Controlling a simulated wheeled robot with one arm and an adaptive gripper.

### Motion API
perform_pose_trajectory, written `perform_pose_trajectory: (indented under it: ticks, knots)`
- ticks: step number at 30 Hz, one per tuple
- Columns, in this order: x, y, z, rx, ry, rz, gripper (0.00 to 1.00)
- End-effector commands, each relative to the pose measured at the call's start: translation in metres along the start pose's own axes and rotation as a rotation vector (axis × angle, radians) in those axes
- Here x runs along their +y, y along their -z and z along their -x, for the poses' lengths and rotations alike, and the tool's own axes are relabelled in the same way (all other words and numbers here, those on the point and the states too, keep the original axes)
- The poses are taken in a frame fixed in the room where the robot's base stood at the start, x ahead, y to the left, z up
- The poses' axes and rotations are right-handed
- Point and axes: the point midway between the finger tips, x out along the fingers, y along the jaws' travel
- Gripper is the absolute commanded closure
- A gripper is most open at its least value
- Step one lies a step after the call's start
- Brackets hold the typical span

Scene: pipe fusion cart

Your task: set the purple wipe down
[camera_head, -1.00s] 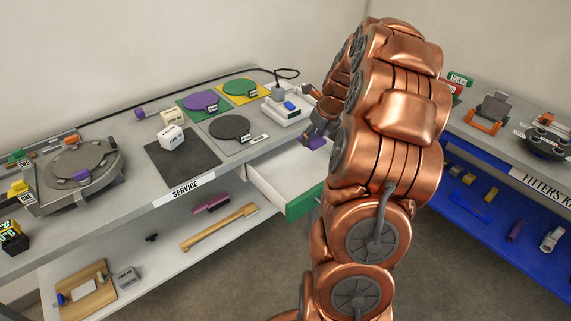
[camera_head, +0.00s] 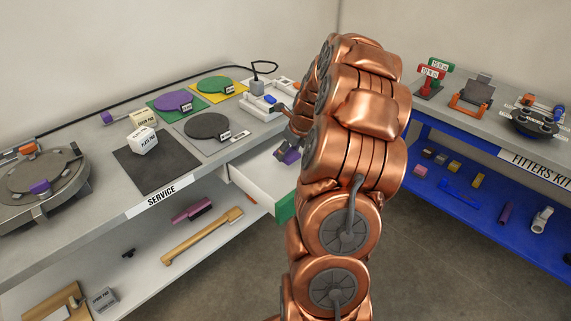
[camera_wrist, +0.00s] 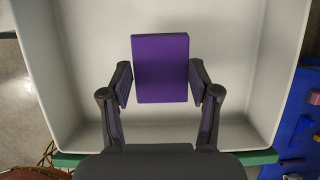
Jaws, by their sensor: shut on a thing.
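The purple wipe (camera_wrist: 161,68) is a flat purple block between the two fingers of my gripper (camera_wrist: 160,84) in the wrist view. My gripper is shut on it. In the head view the wipe (camera_head: 292,156) shows as a small purple patch at my gripper (camera_head: 286,149), partly hidden by my copper arm. It is held above an open white drawer with a green front (camera_head: 286,206). In the wrist view the drawer's pale walls (camera_wrist: 42,60) surround the wipe, and its floor looks empty. The gap between wipe and drawer floor is hard to judge.
The grey service bench (camera_head: 90,194) holds coloured mats with discs, a dark mat (camera_head: 158,172) with a white block (camera_head: 143,141), and a white tray (camera_head: 262,103). A blue-shelved rack (camera_head: 440,184) stands to the right. My arm hides the drawer's right part.

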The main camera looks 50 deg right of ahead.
Motion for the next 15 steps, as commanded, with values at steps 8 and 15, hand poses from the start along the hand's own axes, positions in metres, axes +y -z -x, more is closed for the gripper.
perform_pose_trajectory:
  ticks: [8, 15]
  knots:
    - [0.002, 0.010, -0.027, 0.001, -0.003, 0.002, 0.60]
    - [0.002, 0.020, -0.053, 0.001, -0.002, 0.005, 0.60]
